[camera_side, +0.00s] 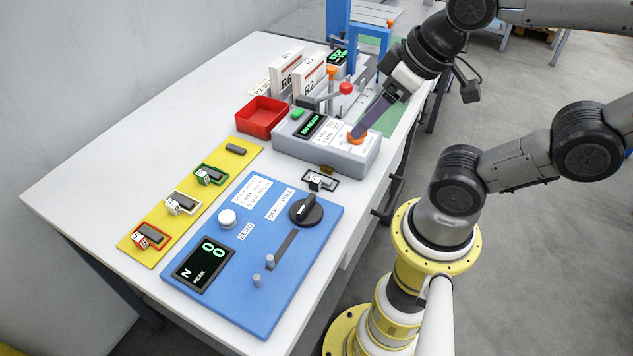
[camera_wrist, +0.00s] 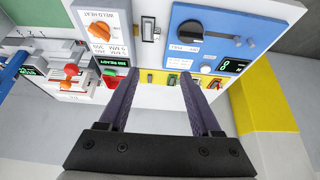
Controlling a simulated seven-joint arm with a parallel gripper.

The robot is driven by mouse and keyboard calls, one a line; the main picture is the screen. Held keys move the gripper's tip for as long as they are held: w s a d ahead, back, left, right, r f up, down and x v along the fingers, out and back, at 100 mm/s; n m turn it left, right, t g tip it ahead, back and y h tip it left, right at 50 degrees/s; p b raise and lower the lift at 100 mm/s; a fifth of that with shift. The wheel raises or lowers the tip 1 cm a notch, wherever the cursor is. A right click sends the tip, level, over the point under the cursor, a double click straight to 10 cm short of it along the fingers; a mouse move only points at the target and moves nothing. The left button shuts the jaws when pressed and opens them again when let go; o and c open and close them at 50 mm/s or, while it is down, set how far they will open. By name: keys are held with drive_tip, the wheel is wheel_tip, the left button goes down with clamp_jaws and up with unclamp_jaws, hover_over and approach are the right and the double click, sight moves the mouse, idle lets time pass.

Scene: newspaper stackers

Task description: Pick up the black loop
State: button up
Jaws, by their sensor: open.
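The black loop (camera_side: 320,181) lies on the white table between the grey machine and the blue panel. It looks like a small flat black frame with a grey piece and a pale tag. In the wrist view the loop (camera_wrist: 148,29) is beyond my fingertips, near the top centre. My gripper (camera_side: 359,131) is above the grey machine, its dark fingers slanting down near an orange knob. In the wrist view my gripper (camera_wrist: 160,73) is open, with nothing held between its two fingers. Whether a finger touches the knob I cannot tell.
The grey machine (camera_side: 290,145) with a green display and the blue panel (camera_side: 225,260) with a dial flank the loop. A yellow strip (camera_side: 190,185) holds red, white and green loops. A red bin (camera_side: 262,116) stands behind. The table's left side (camera_side: 110,165) is clear.

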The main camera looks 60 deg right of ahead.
drive_tip(key=n, duration=0.2)
drive_tip(key=n+g, duration=0.6)
drive_tip(key=n, duration=1)
hover_over(315, 179)
drive_tip(key=f, duration=1.5)
drive_tip(key=shift+w+a+f, duration=0.15)
drive_tip(key=shift+w+a, duration=0.05)
drive_tip(key=shift+s+d+f, duration=0.1)
drive_tip(key=shift+s+f, duration=0.05)
drive_tip(key=shift+f, duration=1.2)
drive_tip(key=shift+s+d+f, duration=0.1)
drive_tip(key=shift+f, duration=1.2)
drive_tip(key=shift+c, duration=0.2)
clamp_jaws()
